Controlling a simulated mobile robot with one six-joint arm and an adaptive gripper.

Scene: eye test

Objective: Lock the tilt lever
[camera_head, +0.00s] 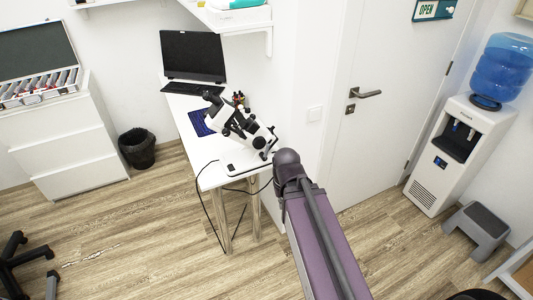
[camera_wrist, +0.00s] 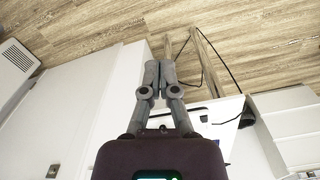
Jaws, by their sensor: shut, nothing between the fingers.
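A white and black microscope (camera_head: 238,126) stands tilted on a narrow white table (camera_head: 213,174) in the head view. Its tilt lever is too small to tell apart from the other knobs. My gripper (camera_wrist: 159,66) shows in the wrist view with its two grey fingers together and nothing between them. Floor and table legs lie beyond the fingertips in that view. In the head view my arm reaches up to the right of the table's front end, and the gripper itself is hidden. I see no contact with the microscope.
A white door (camera_head: 375,100) and water dispenser (camera_head: 458,150) stand at the right. A bin (camera_head: 137,148) and drawers (camera_head: 70,145) are at the left.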

